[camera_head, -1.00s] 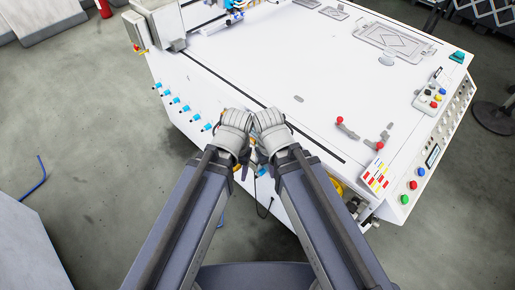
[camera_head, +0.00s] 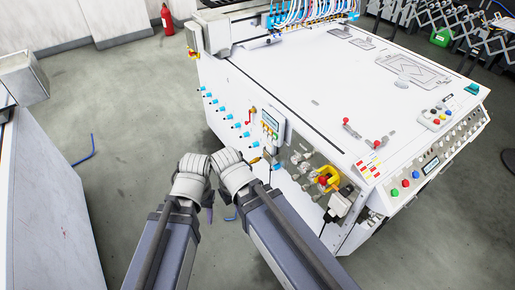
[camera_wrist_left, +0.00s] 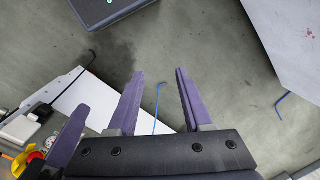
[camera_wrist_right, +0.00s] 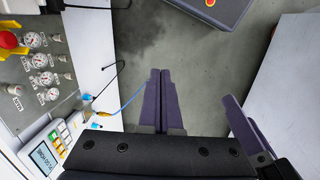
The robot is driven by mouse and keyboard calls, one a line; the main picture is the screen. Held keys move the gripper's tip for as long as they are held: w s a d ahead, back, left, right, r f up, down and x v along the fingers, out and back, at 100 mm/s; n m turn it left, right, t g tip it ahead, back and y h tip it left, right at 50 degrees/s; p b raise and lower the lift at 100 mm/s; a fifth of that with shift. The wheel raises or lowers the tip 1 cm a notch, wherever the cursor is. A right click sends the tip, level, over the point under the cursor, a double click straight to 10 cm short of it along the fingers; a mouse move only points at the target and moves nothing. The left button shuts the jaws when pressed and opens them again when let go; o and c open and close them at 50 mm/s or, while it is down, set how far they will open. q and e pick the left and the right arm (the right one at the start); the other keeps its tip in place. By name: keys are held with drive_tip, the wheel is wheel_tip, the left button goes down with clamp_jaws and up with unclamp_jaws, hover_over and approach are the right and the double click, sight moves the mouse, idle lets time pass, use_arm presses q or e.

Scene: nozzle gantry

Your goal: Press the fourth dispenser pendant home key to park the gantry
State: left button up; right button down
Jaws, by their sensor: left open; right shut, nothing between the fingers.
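One pendant (camera_head: 272,123) shows in the head view, mounted on the front face of the white machine, with a small screen and coloured keys. It also shows in the right wrist view (camera_wrist_right: 44,150) at the lower left, with its screen and key block; I cannot read the screen surely. My left gripper (camera_wrist_left: 160,75) is open and empty over the floor. In the head view a purple finger (camera_head: 209,213) of it shows below the wrist. My right gripper (camera_wrist_right: 160,72) is shut and empty, to the right of the pendant and apart from it. Its fingers are mostly hidden in the head view.
The white machine (camera_head: 330,90) fills the right of the head view. Blue knobs (camera_head: 228,115) line its front, left of the pendant. Gauges (camera_wrist_right: 40,61) and a yellow-red switch (camera_head: 325,180) sit to its right. A grey cabinet (camera_head: 50,210) stands at left, with free floor between.

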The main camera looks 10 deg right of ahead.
use_arm(q)
drive_tip(key=shift+s+a, duration=0.4)
drive_tip(key=shift+s, duration=0.05)
use_arm(e)
drive_tip(key=shift+s+a, duration=0.35)
drive_tip(key=shift+a, duration=0.05)
